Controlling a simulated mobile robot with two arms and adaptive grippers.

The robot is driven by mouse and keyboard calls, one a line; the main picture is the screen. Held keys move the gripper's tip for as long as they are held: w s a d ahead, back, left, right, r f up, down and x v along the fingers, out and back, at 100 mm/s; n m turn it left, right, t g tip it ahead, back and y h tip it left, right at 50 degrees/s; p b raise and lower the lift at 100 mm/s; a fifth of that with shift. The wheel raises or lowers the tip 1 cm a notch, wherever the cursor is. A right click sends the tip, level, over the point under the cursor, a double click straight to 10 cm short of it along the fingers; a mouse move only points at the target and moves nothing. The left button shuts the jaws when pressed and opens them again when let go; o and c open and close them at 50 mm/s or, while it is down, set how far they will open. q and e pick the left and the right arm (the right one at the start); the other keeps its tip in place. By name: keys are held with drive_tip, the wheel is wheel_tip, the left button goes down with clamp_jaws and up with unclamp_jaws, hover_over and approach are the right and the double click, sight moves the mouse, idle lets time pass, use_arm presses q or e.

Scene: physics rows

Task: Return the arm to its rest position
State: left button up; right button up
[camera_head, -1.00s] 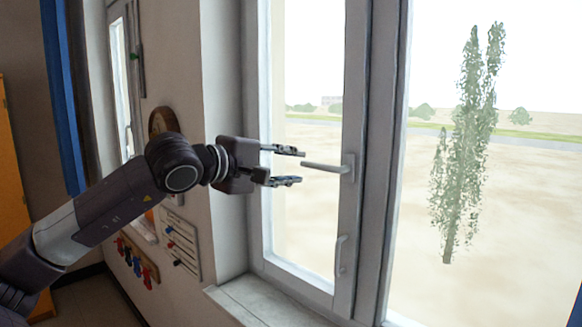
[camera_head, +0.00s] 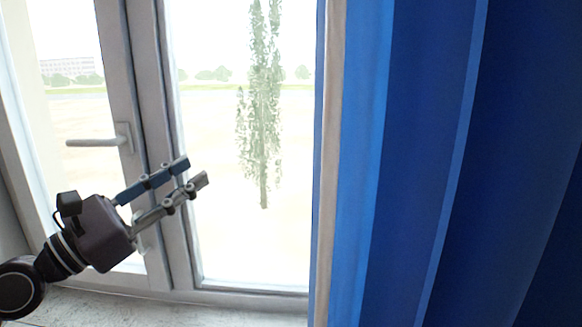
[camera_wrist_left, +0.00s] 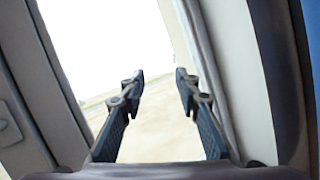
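My left arm comes in from the lower left of the head view. Its gripper (camera_head: 196,172) is in front of the window frame, below and to the right of the window handle (camera_head: 98,141), and apart from it. The two fingers are spread with nothing between them. The left wrist view also shows the open fingers (camera_wrist_left: 160,88) with bright window glass beyond them. My right gripper is in neither view.
A window (camera_head: 152,100) with grey frames fills the left of the head view. A sill (camera_head: 200,310) runs below it. A long blue curtain (camera_head: 410,160) hangs on the right.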

use_arm(q)
drive_tip(key=a+f+n+t+y, duration=0.3)
drive_tip(key=a+f+n+y, duration=0.35)
drive_tip(key=n, duration=0.85)
drive_tip(key=a+f+n+t+y, duration=0.3)
drive_tip(key=f+n+y, duration=0.5)
drive_tip(key=n, duration=0.7)
drive_tip(key=s+a+f+n+g+y, duration=0.1)
drive_tip(key=s+f+n+g+y, duration=0.2)
drive_tip(key=f, duration=0.6)
drive_tip(key=s+a+f+n+g+y, duration=0.1)
drive_tip(key=s+a+f+n+g, duration=0.1)
drive_tip(key=f+n+g, duration=0.35)
drive_tip(key=s+d+f+n+g+h, duration=0.2)
drive_tip(key=s+d+f+n+g, duration=0.25)
drive_tip(key=s+f, duration=0.75)
drive_tip(key=s+d+f+n+g+h, duration=0.25)
drive_tip(key=s+d+f+g, duration=0.25)
drive_tip(key=s+f, duration=0.6)
wheel_tip(320, 180, down, 29)
drive_tip(key=s+g+b, duration=0.1)
drive_tip(key=s+b, duration=0.1)
drive_tip(key=b, duration=0.1)
drive_tip(key=s+a+f+g+b, duration=0.1)
drive_tip(key=s+a+f+b, duration=0.1)
drive_tip(key=s+f, duration=1.6)
wheel_tip(320, 180, down, 2)
drive_tip(key=shift+a+f+y+b, duration=0.2)
drive_tip(key=shift+a+y+b, duration=0.2)
drive_tip(key=shift+b, duration=0.3)
